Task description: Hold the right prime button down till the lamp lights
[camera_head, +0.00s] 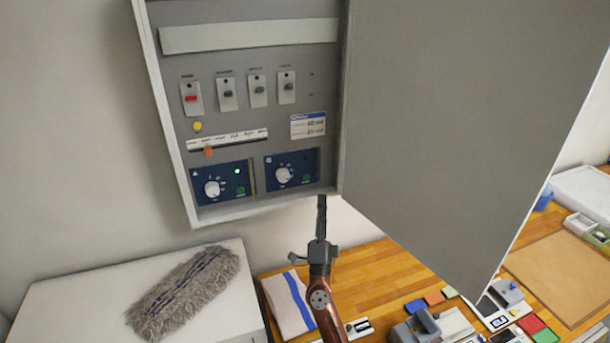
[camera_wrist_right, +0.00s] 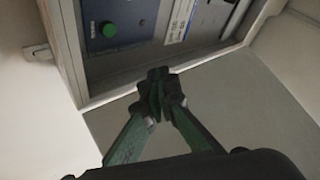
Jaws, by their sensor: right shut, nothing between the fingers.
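The control cabinet (camera_head: 180,150) on the wall is open and has two blue modules at its bottom. The right module (camera_head: 270,180) has a white dial (camera_head: 283,175) and a small green button (camera_head: 306,178), the right prime button. That button also shows in the wrist view (camera_wrist_right: 109,30). I see no lit lamp on the right module. The left module (camera_head: 198,191) has a bright green lamp (camera_head: 237,171). My right gripper (camera_head: 321,199) is shut and empty, its tips (camera_wrist_right: 157,76) near the cabinet's lower rim, below and apart from the button. My left gripper is not in view.
The large grey cabinet door (camera_head: 440,110) stands open to the right of my right gripper. A mop head (camera_head: 183,292) lies on a white box at lower left. A wooden table (camera_head: 385,268) below holds a folded cloth (camera_head: 288,303) and several small items.

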